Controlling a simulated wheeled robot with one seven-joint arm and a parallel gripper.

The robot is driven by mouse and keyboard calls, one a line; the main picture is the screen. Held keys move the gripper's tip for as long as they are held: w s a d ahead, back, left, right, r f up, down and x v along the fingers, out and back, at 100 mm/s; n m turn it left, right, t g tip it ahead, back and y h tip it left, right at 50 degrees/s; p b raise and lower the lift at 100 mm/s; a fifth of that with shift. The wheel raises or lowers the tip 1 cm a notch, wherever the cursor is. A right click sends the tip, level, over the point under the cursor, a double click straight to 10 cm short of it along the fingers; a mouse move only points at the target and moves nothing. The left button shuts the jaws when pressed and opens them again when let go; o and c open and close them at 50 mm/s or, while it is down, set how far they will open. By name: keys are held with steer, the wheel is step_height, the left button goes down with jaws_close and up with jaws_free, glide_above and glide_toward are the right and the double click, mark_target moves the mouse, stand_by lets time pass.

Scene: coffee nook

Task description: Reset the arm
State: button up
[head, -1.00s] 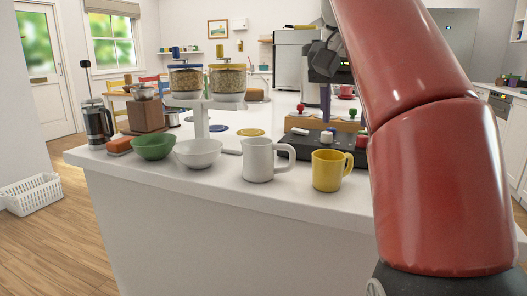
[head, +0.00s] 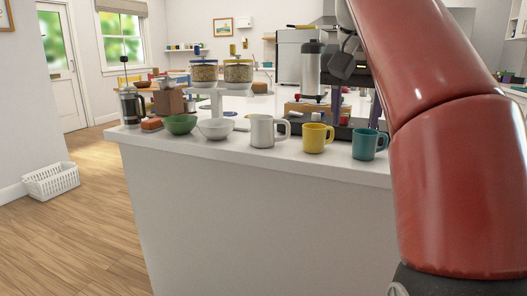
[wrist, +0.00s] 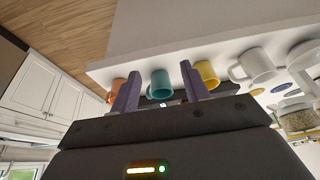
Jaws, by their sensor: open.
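My gripper (head: 355,112) is open in the head view, its two purple fingers pointing down in front of the machines at the back of the counter. In the wrist view my gripper (wrist: 160,68) shows both fingers spread apart with nothing held between them. The teal mug (wrist: 161,84) appears behind the gap, apart from the fingers. My red arm fills the right side of the head view.
The white counter (head: 240,160) carries a green bowl (head: 181,124), white bowl (head: 215,129), white mug (head: 262,131), yellow mug (head: 314,138) and teal mug (head: 365,145) along its edge. A white basket (head: 52,181) stands on the open floor at left.

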steer(key=s+d+f+n+y, duration=0.1)
steer(key=s+d+f, duration=0.1)
steer(key=f, duration=0.3)
steer(key=s+d+f+n+y, duration=0.1)
steer(key=s+d+f, duration=0.1)
steer(key=d+f, duration=0.15)
steer(key=s+a+f, duration=0.1)
steer(key=s+f, duration=0.3)
steer(key=f, duration=0.4)
steer(key=s+a+f+n+t, duration=0.1)
steer(key=s+f, duration=0.3)
steer(key=f, duration=0.4)
steer(key=s+a+f+n, duration=0.1)
steer(key=s+a+f, duration=0.2)
steer(key=f, duration=0.6)
steer(key=shift+s+a, duration=0.15)
steer(key=shift+s, duration=0.9)
